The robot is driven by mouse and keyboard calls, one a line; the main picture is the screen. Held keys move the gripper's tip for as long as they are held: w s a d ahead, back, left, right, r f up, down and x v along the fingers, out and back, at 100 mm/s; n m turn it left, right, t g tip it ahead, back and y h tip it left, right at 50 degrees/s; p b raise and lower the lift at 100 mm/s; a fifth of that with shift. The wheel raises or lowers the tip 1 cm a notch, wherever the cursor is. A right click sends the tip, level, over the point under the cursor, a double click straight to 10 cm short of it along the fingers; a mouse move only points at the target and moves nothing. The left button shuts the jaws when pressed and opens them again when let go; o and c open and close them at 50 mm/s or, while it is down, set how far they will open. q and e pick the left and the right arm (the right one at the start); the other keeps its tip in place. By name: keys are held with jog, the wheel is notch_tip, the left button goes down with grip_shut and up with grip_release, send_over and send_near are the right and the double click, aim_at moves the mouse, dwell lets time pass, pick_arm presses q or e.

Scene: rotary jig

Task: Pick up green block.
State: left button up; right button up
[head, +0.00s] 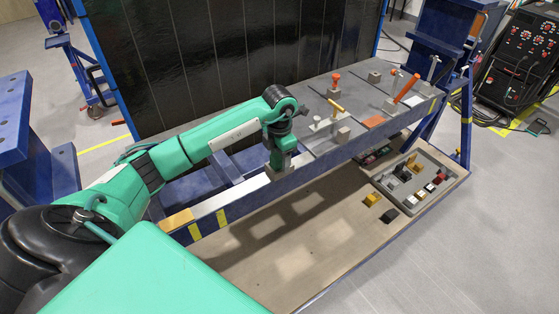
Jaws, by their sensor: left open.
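I cannot make out a green block in the head view. Small blocks in yellow, black, white, red and grey show on the right, and any green one is too small to tell or hidden. My left arm reaches in from the left, and my left gripper (279,173) points down at the front edge of the raised jig table (330,163). It is open. Its fingertips are small and partly hidden, and I see nothing held between them. My right gripper is not in view.
A grey tray (459,170) with several small blocks stands on the lower wooden board (300,235). A yellow block (372,199) and a black block (389,215) lie outside it. Clamps with orange handles (406,87) rise from the jig table. The board's middle is clear.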

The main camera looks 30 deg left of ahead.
pick_arm(q)
jog(key=c, duration=1.2)
grip_shut()
jog(key=shift+r, duration=0.15)
